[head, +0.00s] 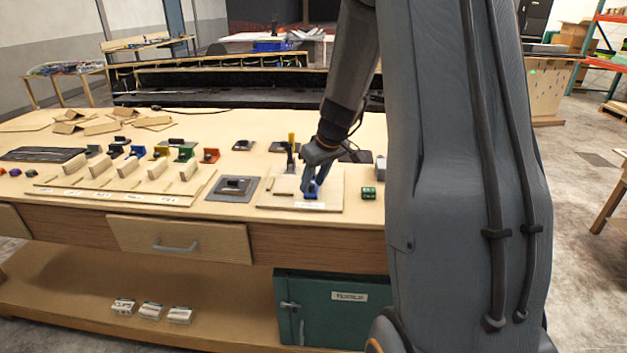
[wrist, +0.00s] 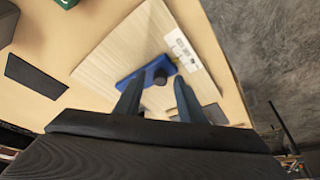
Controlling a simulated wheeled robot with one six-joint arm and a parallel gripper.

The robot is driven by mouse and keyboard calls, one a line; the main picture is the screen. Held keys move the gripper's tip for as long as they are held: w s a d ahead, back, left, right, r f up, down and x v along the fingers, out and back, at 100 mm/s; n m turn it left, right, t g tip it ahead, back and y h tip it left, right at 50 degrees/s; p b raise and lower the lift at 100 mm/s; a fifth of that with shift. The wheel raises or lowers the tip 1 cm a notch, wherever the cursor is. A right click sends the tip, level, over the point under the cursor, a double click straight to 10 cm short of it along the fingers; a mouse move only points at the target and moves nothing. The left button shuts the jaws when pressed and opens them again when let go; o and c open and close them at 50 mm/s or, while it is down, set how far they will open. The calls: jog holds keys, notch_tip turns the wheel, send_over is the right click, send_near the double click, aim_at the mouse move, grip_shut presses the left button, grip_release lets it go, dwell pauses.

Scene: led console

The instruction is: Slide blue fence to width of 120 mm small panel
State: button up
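The blue fence (wrist: 139,76) with a dark round knob (wrist: 158,77) lies on a light wooden board (wrist: 118,47) in the wrist view. In the head view the blue fence (head: 311,193) shows small, below my gripper. My gripper (wrist: 154,95) has its two fingers apart, one on either side of the knob, with a gap between them. The fingertips are close to the fence; I cannot tell whether they touch it. In the head view my gripper (head: 309,190) points down at the board. A white label strip (wrist: 183,50) runs along the board's edge. I cannot pick out the 120 mm small panel.
A green block (head: 368,193) sits right of the board. A grey plate with a dark block (head: 235,187) lies to its left. Coloured blocks with wooden pieces (head: 160,152) stand further left. A post with a yellow top (head: 291,145) stands behind the board.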

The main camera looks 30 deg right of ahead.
grip_shut()
jog(key=shift+s+d+f+b, duration=0.1)
jog(key=shift+s+d+b, duration=0.4)
jog(key=shift+d+b, duration=0.4)
jog(key=shift+s, duration=0.15)
grip_release()
jog(key=shift+s+d, duration=0.15)
jog(key=shift+d, duration=0.15)
jog(key=shift+a, duration=0.2)
